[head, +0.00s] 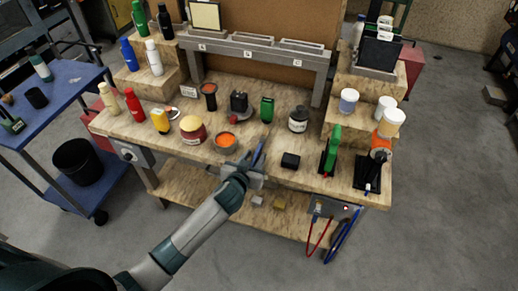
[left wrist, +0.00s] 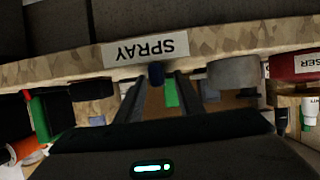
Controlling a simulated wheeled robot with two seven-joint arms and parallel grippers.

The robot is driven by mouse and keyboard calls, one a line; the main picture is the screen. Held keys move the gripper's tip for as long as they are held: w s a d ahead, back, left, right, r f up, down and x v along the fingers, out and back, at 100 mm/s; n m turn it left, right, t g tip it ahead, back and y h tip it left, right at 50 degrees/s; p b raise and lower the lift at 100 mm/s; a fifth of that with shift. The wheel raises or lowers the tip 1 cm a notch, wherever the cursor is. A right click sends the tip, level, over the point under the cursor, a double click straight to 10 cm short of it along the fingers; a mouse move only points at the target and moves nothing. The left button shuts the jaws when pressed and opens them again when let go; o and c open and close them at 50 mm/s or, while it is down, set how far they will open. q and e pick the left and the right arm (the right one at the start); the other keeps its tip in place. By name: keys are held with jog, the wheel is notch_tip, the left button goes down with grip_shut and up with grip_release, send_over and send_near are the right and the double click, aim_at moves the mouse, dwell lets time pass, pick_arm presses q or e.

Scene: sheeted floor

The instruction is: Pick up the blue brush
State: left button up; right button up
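A narrow blue item that looks like the blue brush (head: 259,154) stands at the table's front edge in the head view, partly hidden by my left gripper (head: 256,158). In the left wrist view a small dark blue end (left wrist: 156,74) shows between the two dark fingers of my left gripper (left wrist: 158,88), nearer the left-hand finger. The fingers are apart, and I see no clear contact with the blue item. Most of its length is hidden. My right gripper is in neither view.
A SPRAY label (left wrist: 146,49) shows upside down in the wrist view. Blue cart (head: 62,88) at left.

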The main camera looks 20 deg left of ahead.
aim_at(258, 151)
pick_arm(q)
grip_shut()
jog(key=shift+r, duration=0.15)
jog(key=shift+r, duration=0.5)
jog(key=r+b, duration=0.1)
jog(key=d+r, duration=0.1)
jog(key=r, duration=0.1)
jog(key=shift+d+b, duration=0.1)
jog(key=shift+b, duration=0.3)
jog(key=s+d+r+b, duration=0.2)
jog(key=d+r, duration=0.4)
jog(key=d, duration=0.4)
jog(key=shift+d+r+b, duration=0.15)
jog(key=shift+r+b, duration=0.25)
jog(key=shift+b, duration=0.15)
